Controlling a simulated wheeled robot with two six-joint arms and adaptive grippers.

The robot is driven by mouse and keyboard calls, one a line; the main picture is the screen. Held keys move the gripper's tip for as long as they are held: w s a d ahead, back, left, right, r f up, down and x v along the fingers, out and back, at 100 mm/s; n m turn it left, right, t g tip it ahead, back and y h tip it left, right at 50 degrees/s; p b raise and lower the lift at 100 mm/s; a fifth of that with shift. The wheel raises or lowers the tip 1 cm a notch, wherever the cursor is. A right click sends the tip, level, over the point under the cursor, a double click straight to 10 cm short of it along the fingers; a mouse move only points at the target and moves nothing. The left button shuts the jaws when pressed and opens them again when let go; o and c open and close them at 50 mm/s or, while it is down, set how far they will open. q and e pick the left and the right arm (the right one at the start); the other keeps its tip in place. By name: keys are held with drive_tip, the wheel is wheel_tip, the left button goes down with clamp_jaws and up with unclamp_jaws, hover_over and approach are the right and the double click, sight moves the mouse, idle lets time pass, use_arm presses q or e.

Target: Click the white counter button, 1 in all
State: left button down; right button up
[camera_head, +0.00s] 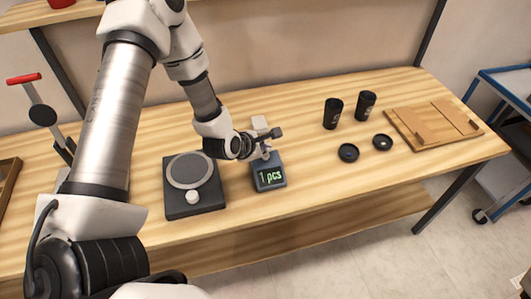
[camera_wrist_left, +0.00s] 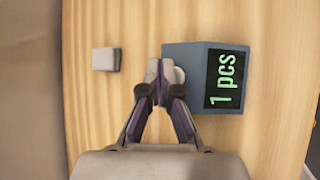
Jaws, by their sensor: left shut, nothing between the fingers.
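The counter (camera_head: 269,174) is a grey-blue box with a dark display reading "1 pcs" in green. It also shows in the wrist view (camera_wrist_left: 188,52), where its display (camera_wrist_left: 226,80) reads the same. My left gripper (camera_head: 266,154) is shut and empty, with its fingertips (camera_wrist_left: 160,75) at the counter's back edge. A pale patch shows at the fingertips; I cannot tell whether it is the white button or the finger pads, nor whether they touch the counter. A small whitish block (camera_head: 259,122) lies on the table behind the gripper, also in the wrist view (camera_wrist_left: 106,59). My right gripper is not in view.
A dark device with a round plate (camera_head: 190,170) and white knob (camera_head: 193,197) stands left of the counter. Two black cups (camera_head: 333,113), two black lids (camera_head: 348,152) and a wooden tray (camera_head: 415,125) are to the right. The table's front strip (camera_head: 330,178) is clear.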

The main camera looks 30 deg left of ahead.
sight(265, 156)
use_arm(q)
drive_tip(key=shift+r, duration=0.1)
drive_tip(key=shift+r+p, duration=1.65)
drive_tip(key=shift+r, duration=0.85)
